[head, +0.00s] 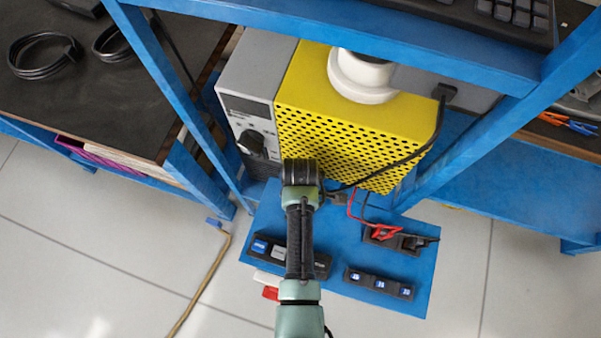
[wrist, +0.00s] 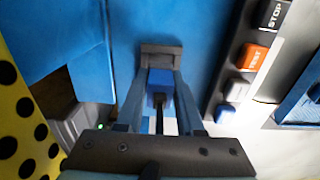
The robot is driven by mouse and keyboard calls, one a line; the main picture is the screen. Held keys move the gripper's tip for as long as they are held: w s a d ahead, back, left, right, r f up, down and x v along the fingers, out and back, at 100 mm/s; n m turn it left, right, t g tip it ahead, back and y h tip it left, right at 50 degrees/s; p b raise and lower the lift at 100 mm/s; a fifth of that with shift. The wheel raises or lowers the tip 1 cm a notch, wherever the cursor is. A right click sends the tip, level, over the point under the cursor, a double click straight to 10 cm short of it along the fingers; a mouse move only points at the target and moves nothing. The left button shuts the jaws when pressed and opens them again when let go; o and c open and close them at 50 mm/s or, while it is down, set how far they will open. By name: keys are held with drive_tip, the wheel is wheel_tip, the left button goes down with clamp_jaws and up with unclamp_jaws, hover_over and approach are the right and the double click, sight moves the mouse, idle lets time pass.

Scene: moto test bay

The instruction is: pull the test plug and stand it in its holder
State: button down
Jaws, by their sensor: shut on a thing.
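In the wrist view my gripper (wrist: 161,71) is shut on the blue test plug (wrist: 160,82), which sits between the two fingers. A thin dark piece runs back from the plug toward the palm. A grey-brown block (wrist: 160,50) lies just beyond the fingertips against a blue surface. I cannot tell whether it is the holder or the socket, or whether the plug touches it. In the head view my arm hangs in front of the yellow perforated case (head: 365,145), and its own links hide the fingers and plug.
Below the case, a blue shelf (head: 345,290) carries a button strip (head: 265,248), a labelled key strip (head: 380,284) and red clip leads (head: 385,232). A black cable (head: 410,155) hangs across the case. Blue frame posts (head: 175,85) stand at both sides.

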drive_tip(key=shift+f+b, duration=0.8)
drive_tip(key=shift+f, duration=0.25)
idle(0.5)
drive_tip(key=shift+c, duration=2.3)
unclamp_jaws()
drive_tip(key=shift+r, duration=0.1)
wheel_tip(320, 180, up, 13)
drive_tip(key=shift+f+p, duration=0.1)
drive_tip(key=shift+p, duration=0.2)
